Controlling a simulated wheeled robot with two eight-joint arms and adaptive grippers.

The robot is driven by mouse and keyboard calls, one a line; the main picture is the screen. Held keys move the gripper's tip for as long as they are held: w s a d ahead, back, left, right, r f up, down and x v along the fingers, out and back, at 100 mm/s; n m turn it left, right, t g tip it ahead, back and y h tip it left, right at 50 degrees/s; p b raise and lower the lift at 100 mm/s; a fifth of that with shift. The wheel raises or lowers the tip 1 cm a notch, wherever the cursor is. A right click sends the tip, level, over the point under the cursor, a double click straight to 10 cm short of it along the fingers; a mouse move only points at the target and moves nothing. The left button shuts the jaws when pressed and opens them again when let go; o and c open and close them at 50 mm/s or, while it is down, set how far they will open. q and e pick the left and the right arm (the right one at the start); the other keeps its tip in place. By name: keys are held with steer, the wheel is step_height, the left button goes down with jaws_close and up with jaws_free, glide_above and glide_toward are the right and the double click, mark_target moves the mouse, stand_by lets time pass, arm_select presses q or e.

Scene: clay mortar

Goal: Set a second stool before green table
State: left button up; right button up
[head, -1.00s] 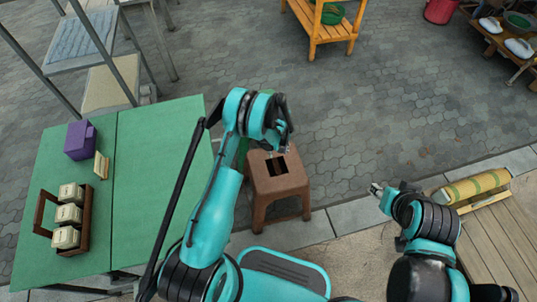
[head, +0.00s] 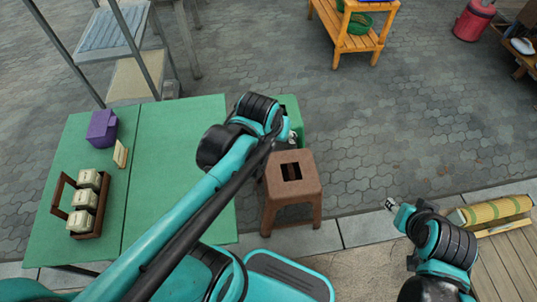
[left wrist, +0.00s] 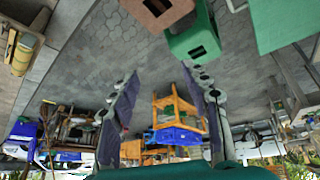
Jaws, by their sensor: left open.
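The green table (head: 175,160) stands at the left in the head view; its edge shows at upper right in the left wrist view (left wrist: 285,22). A brown stool (head: 305,177) stands upright right of the table, apart from it; part shows at the top of the left wrist view (left wrist: 158,12). A green stool (head: 292,108) is behind it, partly hidden by my left arm, and shows clearly in the left wrist view (left wrist: 183,43). My left gripper (left wrist: 160,72) is open and empty, near the stools. My right gripper (head: 391,204) is right of the brown stool, too small to read.
On the table are a purple box (head: 102,128), a small card stand (head: 120,154) and a wooden caddy (head: 61,190) of pale containers. An orange shelf (head: 347,42) and a red bin (head: 472,20) stand farther back. Paving between is clear. A yellow-green roll (head: 495,210) lies at right.

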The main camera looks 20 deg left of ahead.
arm_select(q)
steer(key=s+m+t, duration=0.1)
steer(key=s, duration=0.6)
steer(key=shift+f, duration=0.15)
steer(key=shift+s, duration=0.1)
